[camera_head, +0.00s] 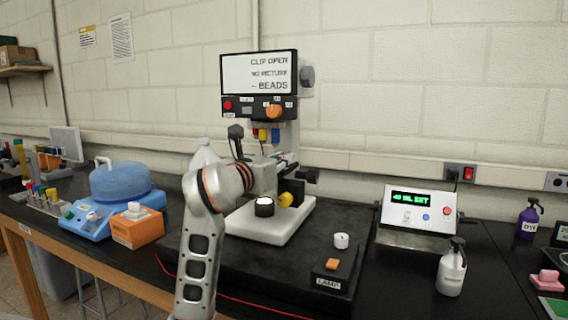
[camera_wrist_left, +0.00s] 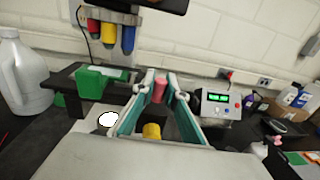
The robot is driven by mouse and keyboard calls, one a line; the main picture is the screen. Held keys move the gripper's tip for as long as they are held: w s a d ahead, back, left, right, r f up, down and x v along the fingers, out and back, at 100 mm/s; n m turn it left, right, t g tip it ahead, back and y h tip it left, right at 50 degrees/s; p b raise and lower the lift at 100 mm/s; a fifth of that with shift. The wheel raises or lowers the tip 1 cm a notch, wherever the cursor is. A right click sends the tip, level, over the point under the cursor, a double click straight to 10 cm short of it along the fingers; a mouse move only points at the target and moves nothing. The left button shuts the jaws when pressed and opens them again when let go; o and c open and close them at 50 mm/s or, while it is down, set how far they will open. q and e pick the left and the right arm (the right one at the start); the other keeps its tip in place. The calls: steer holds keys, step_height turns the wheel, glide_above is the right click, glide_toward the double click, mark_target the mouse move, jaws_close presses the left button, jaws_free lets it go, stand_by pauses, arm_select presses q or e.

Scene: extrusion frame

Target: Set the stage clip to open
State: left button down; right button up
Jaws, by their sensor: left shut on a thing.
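The microscope has a screen (camera_head: 259,74) at the top that reads "CLIP OPEN" and "NO PICTURE", with a further line ending in "BEADS". Its white base (camera_head: 270,226) stands on a black mat. My left gripper (camera_wrist_left: 158,82) is at the stage, shut on a small pinkish-red peg (camera_wrist_left: 158,92), which looks like the stage clip's handle. In the head view my wrist and gripper hide the clip and most of the stage. A yellow knob (camera_head: 287,200) sits below the stage; it also shows in the wrist view (camera_wrist_left: 151,131). My right gripper is not in view.
Coloured objectives (camera_wrist_left: 110,34) hang above the stage. A control box (camera_head: 416,212), a spray bottle (camera_head: 451,270) and a lamp switch (camera_head: 331,272) stand to the right. A blue-domed device (camera_head: 118,190) stands left.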

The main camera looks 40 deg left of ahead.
arm_select(q)
steer(key=shift+f, duration=0.15)
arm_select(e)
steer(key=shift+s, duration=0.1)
arm_select(q)
steer(key=c, duration=2.1)
jaws_free()
steer(key=shift+o, duration=0.3)
steer(key=shift+w, duration=0.1)
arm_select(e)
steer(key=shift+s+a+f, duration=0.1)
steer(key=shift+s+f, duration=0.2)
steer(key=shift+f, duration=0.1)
arm_select(q)
steer(key=s+d, duration=0.1)
steer(key=s, duration=0.6)
steer(key=shift+s, duration=0.25)
steer(key=shift+d, duration=0.1)
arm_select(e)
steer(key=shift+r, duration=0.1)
